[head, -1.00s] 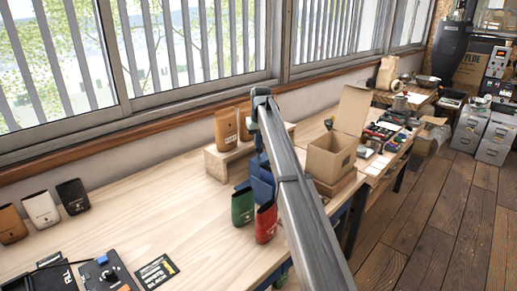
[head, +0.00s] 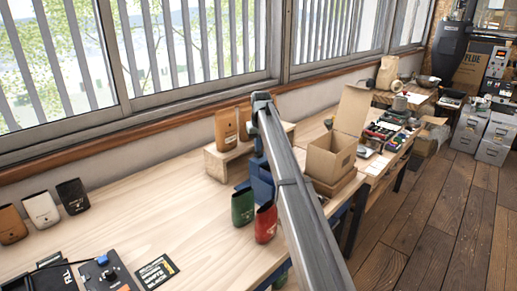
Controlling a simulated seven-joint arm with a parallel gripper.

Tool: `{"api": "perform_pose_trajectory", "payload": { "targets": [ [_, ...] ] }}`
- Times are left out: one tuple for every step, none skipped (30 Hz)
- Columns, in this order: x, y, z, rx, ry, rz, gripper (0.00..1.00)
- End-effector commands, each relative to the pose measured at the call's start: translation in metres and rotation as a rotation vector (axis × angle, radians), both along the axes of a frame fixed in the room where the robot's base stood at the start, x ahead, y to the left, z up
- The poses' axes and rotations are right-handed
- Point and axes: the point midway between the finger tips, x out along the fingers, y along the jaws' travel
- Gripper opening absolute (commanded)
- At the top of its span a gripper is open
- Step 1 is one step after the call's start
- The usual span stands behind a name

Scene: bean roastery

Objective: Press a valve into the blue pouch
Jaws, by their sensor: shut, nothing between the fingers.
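A dark blue shape (head: 262,189), which looks like the blue pouch, stands on the wooden bench behind the green and red pouches. My arm's long grey link hides its right part, so I cannot see its mouth or whether a valve is in it. My arm reaches up from the lower right to a joint, then down behind this link towards the blue shape. My gripper and its fingertips are hidden there; I cannot see whether they touch anything. No loose valve can be made out.
A green pouch (head: 243,206) and a red pouch (head: 265,223) stand near the bench's front edge. Brown pouches stand on a wooden riser (head: 216,163). Brown, white and black pouches and a black device (head: 90,278) are at left. An open cardboard box (head: 330,158) is right of my arm.

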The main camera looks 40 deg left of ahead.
Motion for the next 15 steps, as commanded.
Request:
{"api": "perform_pose_trajectory", "payload": {
  "targets": [
    [0.0,0.0,-0.001,-0.001,0.001,0.0,0.0],
    [0.0,0.0,0.0,-0.001,0.001,0.0,0.0],
    [0.0,0.0,0.001,-0.001,0.001,0.0,0.0],
    [0.0,0.0,0.002,-0.001,0.001,0.0,0.0],
    [0.0,0.0,0.003,-0.001,0.001,0.0,0.0],
    [0.0,0.0,0.005,-0.001,0.001,0.0,0.0],
    [0.0,0.0,0.007,-0.002,0.001,0.0,0.0],
    [0.0,0.0,0.009,-0.002,0.001,0.0,0.0],
    [0.0,0.0,0.011,-0.002,0.001,0.0,0.0],
    [0.0,0.0,0.013,-0.002,0.001,0.0,0.0],
    [0.0,0.0,0.016,-0.002,0.001,0.0,0.0],
    [0.0,0.0,0.019,-0.002,0.001,0.0,0.0],
    [0.0,0.0,0.021,-0.002,0.001,0.0,0.0],
    [0.0,0.0,0.023,-0.001,0.001,0.0,0.0],
    [0.0,0.0,0.026,-0.001,0.001,0.0,0.0]
  ]
}}
